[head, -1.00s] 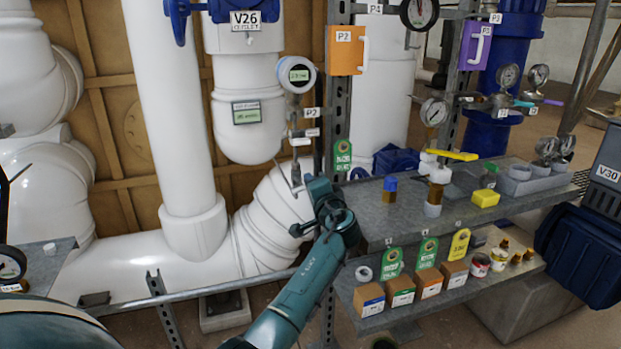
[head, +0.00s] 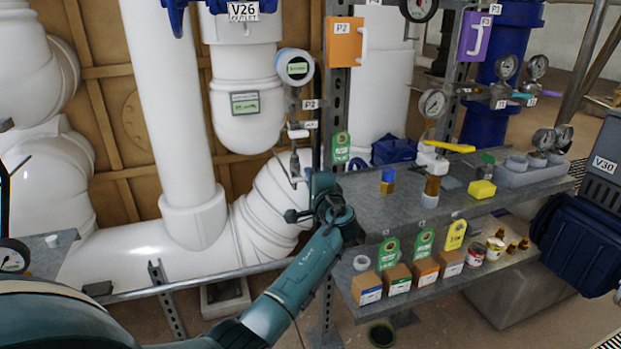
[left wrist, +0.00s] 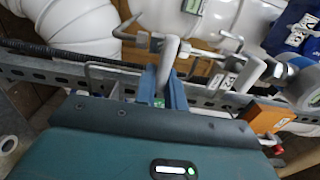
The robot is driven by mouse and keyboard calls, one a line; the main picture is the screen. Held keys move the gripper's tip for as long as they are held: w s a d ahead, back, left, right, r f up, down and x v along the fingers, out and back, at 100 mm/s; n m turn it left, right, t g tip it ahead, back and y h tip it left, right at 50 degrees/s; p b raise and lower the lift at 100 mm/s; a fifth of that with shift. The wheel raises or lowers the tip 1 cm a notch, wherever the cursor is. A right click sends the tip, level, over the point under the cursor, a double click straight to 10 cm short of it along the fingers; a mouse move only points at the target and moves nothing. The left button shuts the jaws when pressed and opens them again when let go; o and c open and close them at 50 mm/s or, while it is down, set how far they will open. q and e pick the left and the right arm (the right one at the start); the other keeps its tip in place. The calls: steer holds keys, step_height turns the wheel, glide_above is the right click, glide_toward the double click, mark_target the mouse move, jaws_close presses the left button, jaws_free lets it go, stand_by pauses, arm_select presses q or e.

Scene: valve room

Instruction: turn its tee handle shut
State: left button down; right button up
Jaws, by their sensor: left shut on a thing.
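Below the round white P2 transmitter (head: 295,67), thin grey metal fittings and a slim bar-like handle (head: 284,166) hang in front of the white pipe. My left gripper (head: 308,182) is at this handle, its fingers small and partly hidden by its own wrist. In the left wrist view, the blue fingers (left wrist: 166,92) are shut on a grey bar, the tee handle (left wrist: 168,57), which stands up out of them. The handle's exact turn angle is hard to tell. My right gripper is not in view.
A metal upright and rail stand close to my left gripper. To the right, a grey shelf (head: 365,220) carries a yellow-handled valve (head: 436,165), a yellow block (head: 481,190) and gauges. Boxes and tags fill the lower shelf. The orange P2 box (head: 340,45) hangs above.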

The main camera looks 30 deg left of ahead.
arm_select(q)
steer(key=shift+w+r, duration=0.1)
steer(key=shift+r, duration=0.05)
steer(key=c, duration=1.5)
jaws_free()
steer(key=v, duration=1.3)
